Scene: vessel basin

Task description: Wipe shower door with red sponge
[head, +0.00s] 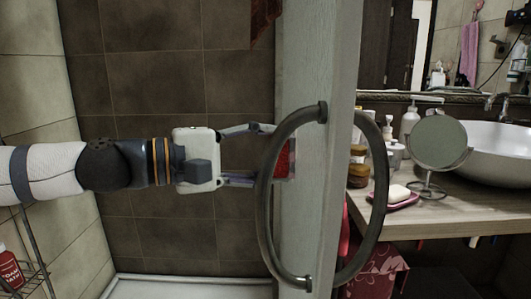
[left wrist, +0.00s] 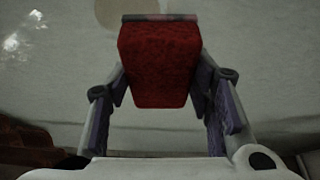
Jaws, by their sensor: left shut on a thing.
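The shower door (head: 325,120) stands upright in the middle of the head view, with a dark curved ring handle (head: 265,215) on it. My left gripper (head: 268,156) reaches in from the left, on the shower side of the door. It is shut on the red sponge (head: 284,160), which shows partly behind the handle, at the door surface. In the left wrist view the red sponge (left wrist: 158,62) sits between the two fingers, its far end against or very close to a pale surface. Exact contact is hard to tell. My right gripper is not in view.
The ring handle curves around the gripper's fingertip area. Right of the door, a counter (head: 440,205) holds a round mirror (head: 438,143), a soap dish (head: 400,200), bottles and a white basin (head: 500,150). A wire rack with a red bottle (head: 10,268) is at lower left.

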